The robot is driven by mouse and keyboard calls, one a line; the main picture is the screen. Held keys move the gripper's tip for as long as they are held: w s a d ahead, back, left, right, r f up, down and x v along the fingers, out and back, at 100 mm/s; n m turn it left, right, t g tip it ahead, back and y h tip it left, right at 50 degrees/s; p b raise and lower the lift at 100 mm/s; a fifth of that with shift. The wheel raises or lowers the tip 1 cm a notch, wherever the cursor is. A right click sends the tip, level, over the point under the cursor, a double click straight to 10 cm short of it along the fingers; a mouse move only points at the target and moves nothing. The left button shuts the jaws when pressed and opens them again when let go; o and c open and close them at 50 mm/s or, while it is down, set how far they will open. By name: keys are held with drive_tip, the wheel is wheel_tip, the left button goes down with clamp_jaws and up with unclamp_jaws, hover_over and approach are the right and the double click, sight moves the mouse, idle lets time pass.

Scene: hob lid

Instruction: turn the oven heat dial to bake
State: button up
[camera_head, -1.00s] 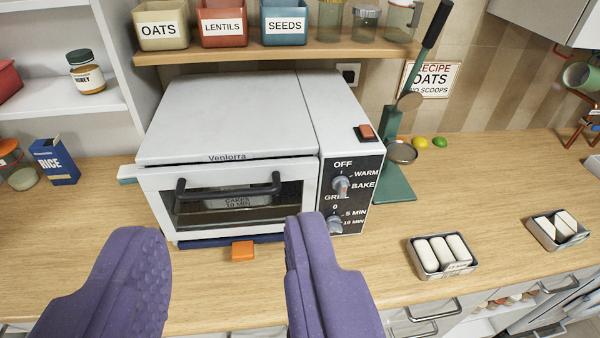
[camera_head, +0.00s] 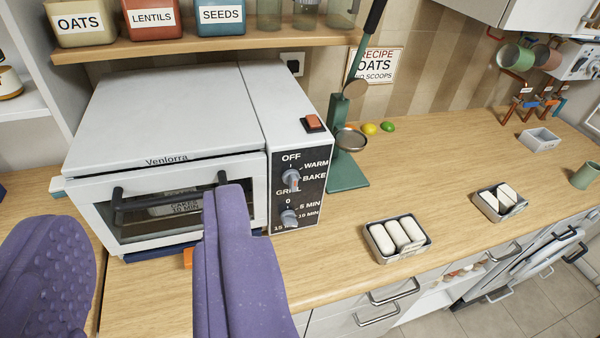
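The white oven (camera_head: 165,125) stands on the counter. Its black control panel at the right front carries the heat dial (camera_head: 291,180), a grey knob with OFF above, WARM and BAKE to its right and GRILL at lower left. Its pointer seems to stand roughly upright toward OFF, but it is too small to be sure. My gripper (camera_head: 138,212) has two purple padded fingers, wide apart with nothing between them. The right finger overlaps the oven door in the picture, left of and below the dial. I see no contact with the dial.
A timer dial (camera_head: 289,217) sits just below the heat dial. The oven door has a dark handle (camera_head: 170,197). A green stand (camera_head: 347,172) is close to the oven's right. Trays (camera_head: 397,238) of white blocks lie farther right. Counter between is clear.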

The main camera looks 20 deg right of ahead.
sight(295, 183)
drive_tip(key=w+d+f+h+p, duration=0.1)
drive_tip(key=w+d+f+p, duration=0.1)
drive_tip(key=w+d+f, duration=0.3)
drive_tip(key=w+d+f+p, duration=0.1)
drive_tip(key=w+f+p, duration=0.15)
drive_tip(key=w, duration=0.55)
drive_tip(key=w+d+f+h+p, duration=0.1)
drive_tip(key=w+d+f+p, duration=0.15)
drive_tip(key=w+f, duration=0.3)
drive_tip(key=w+d+f+t+y+p, duration=0.15)
drive_tip(key=d+f, duration=0.25)
drive_tip(key=f, duration=0.5)
drive_tip(key=w+d+f+t+y+p, duration=0.1)
drive_tip(key=w+d+f+p, duration=0.2)
drive_tip(key=f, duration=0.6)
drive_tip(key=w+b, duration=0.1)
drive_tip(key=w, duration=0.6)
drive_tip(key=shift+b, duration=0.3)
drive_tip(key=shift+c, duration=0.2)
drive_tip(key=c, duration=0.6)
